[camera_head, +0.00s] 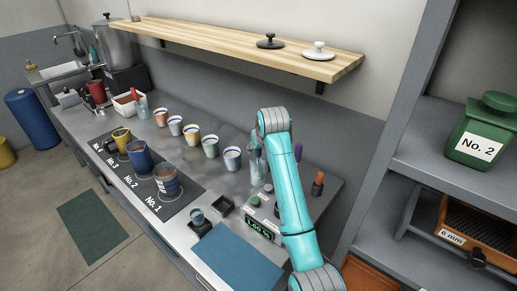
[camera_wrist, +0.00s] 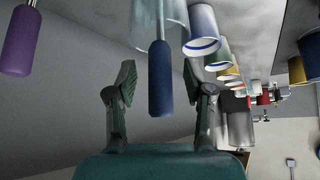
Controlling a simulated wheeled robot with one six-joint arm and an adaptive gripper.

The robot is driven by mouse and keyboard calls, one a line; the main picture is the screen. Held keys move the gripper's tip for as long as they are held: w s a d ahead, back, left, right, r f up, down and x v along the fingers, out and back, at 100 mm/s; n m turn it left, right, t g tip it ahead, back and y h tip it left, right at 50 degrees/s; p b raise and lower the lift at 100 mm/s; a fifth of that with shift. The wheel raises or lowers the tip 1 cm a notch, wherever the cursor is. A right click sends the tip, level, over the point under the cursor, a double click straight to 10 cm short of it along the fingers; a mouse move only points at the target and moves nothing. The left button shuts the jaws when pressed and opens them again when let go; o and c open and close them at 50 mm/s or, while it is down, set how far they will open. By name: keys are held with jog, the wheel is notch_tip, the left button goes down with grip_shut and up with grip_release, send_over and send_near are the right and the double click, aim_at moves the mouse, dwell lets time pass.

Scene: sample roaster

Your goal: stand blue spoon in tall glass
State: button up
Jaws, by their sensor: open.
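The blue spoon (camera_wrist: 160,85) shows its dark blue handle in the wrist view, its thin shaft running into the clear glass (camera_wrist: 148,22). Its lower end is not clear. In the head view the glass (camera_head: 258,168) stands on the counter near the back wall, partly below my arm. My gripper (camera_wrist: 159,78) is open, one finger on each side of the blue handle, with gaps visible on both sides. In the head view my gripper (camera_head: 256,142) is small, just above the glass.
A purple handle (camera_head: 298,152) and an orange-brown one (camera_head: 318,183) stand close to the right. A row of cups, including a purple-rimmed white cup (camera_head: 232,158), runs left. A scale (camera_head: 262,228) and blue mat (camera_head: 237,258) lie in front. A wooden shelf (camera_head: 230,45) hangs above.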

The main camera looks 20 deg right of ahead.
jog(key=v, duration=1.1)
